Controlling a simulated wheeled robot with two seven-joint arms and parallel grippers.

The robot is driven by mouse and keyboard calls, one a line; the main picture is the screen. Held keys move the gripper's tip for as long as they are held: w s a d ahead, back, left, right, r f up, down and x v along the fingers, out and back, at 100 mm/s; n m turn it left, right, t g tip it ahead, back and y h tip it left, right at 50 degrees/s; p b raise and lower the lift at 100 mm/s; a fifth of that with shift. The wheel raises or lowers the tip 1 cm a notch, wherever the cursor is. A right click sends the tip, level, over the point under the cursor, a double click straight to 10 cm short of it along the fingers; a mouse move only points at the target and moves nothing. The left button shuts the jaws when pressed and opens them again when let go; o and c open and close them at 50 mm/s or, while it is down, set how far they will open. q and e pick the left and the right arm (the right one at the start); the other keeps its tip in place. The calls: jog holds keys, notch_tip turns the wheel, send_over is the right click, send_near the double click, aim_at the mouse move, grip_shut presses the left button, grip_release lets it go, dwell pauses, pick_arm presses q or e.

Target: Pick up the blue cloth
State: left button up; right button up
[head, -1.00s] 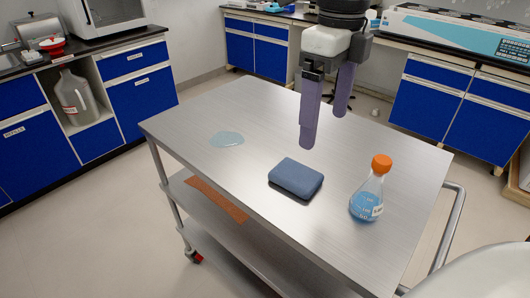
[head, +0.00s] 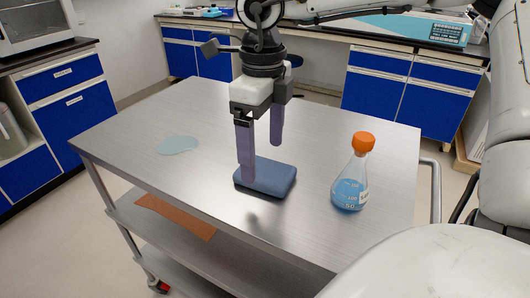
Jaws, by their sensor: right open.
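The blue cloth (head: 268,179), a folded block, lies flat on the steel cart top (head: 130,130). My right gripper (head: 260,161) is open, pointing down over the cloth. Its near finger overlaps the cloth's left end in the picture, and its other finger stands behind the cloth's far edge. I cannot tell whether either finger touches the cloth. My left gripper is not in view.
A flask (head: 351,177) with blue liquid and an orange cap stands right of the cloth. A pale blue puddle (head: 178,145) lies to the left. An orange-brown sheet (head: 177,215) is on the lower shelf. The front left of the top is clear.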

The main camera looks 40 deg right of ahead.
aim_at(262, 169)
notch_tip(262, 169, down, 4)
jog(key=shift+w+f, duration=0.1)
jog(key=shift+w, duration=0.05)
jog(key=c, duration=1.1)
jog(key=shift+c, duration=0.2)
